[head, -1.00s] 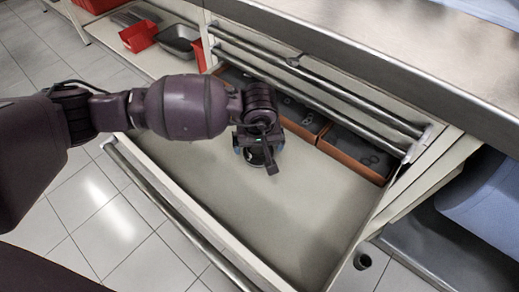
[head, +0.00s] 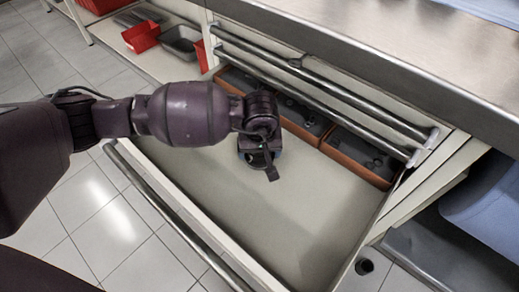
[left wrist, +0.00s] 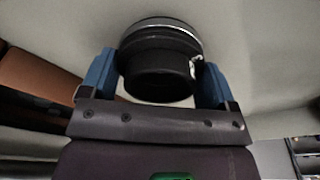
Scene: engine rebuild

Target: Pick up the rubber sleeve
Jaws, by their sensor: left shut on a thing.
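The rubber sleeve (left wrist: 158,62) is a black, ribbed round piece with a bright ring near its far rim and a small white mark on its side. In the left wrist view it sits between the two blue fingers of my left gripper (left wrist: 158,80), which is shut on it. The arm and gripper hide the sleeve there. I cannot tell whether the sleeve touches the drawer floor. My right gripper is not in view.
Orange-rimmed bins (head: 358,160) with small parts stand along the drawer's back, below two metal rails (head: 320,88). A steel worktop (head: 390,45) overhangs behind. The front and right of the drawer floor are clear. A red bin (head: 140,37) and a grey tray (head: 181,42) sit on a shelf at upper left.

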